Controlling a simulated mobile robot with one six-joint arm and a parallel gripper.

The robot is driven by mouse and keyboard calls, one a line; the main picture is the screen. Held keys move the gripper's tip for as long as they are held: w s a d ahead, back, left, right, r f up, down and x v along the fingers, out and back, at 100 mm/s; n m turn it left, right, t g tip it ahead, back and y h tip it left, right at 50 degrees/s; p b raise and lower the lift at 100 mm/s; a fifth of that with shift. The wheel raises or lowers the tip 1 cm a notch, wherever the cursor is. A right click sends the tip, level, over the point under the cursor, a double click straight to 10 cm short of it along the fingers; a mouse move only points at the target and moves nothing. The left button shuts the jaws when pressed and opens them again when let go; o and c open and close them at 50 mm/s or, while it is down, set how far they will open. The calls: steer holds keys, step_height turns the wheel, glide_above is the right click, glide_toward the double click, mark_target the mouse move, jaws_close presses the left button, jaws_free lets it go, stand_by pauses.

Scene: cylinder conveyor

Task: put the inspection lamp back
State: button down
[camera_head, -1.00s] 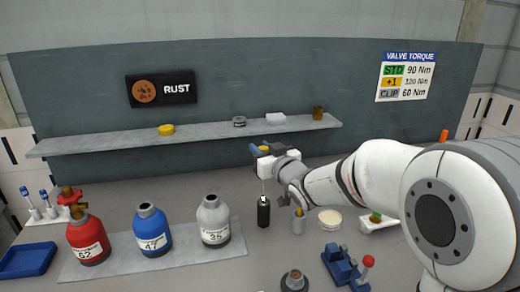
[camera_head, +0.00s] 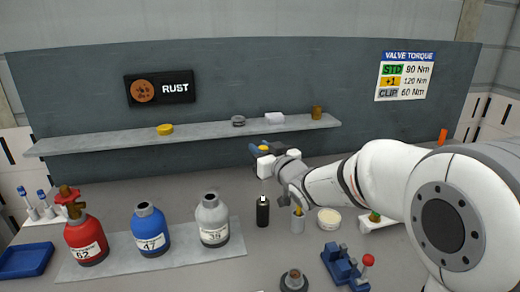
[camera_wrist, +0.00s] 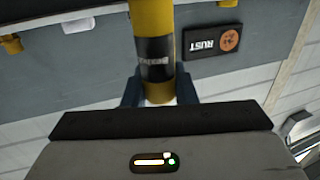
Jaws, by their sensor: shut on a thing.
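The inspection lamp (camera_wrist: 154,50), as I take it, is a yellow tube with a black lettered band and a pale end. In the wrist view it stands between the fingers of my gripper (camera_wrist: 160,92), which is shut on it. In the head view my gripper (camera_head: 263,149) is above the bench, in front of the shelf (camera_head: 100,142). Only a small yellow bit of the lamp shows there between the dark blue fingers; the rest is hidden. The lamp's resting place cannot be told from these frames.
Below my gripper stand a black bottle (camera_head: 262,212) and a grey cup (camera_head: 298,222). A round cream dish (camera_head: 329,219) is right of them. Red (camera_head: 85,238), blue (camera_head: 151,232) and grey (camera_head: 212,224) cylinders stand left. A blue clamp (camera_head: 342,264) is in front.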

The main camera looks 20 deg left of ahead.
steer(key=shift+f, duration=0.15)
steer(key=shift+f+b, duration=0.35)
steer(key=shift+b, duration=0.15)
steer(key=shift+f+b, duration=3.95)
steer(key=c, duration=1.1)
jaws_free()
steer(key=shift+r+p, duration=1.8)
steer(key=shift+r, duration=1.25)
steer(key=shift+s+f, duration=0.1)
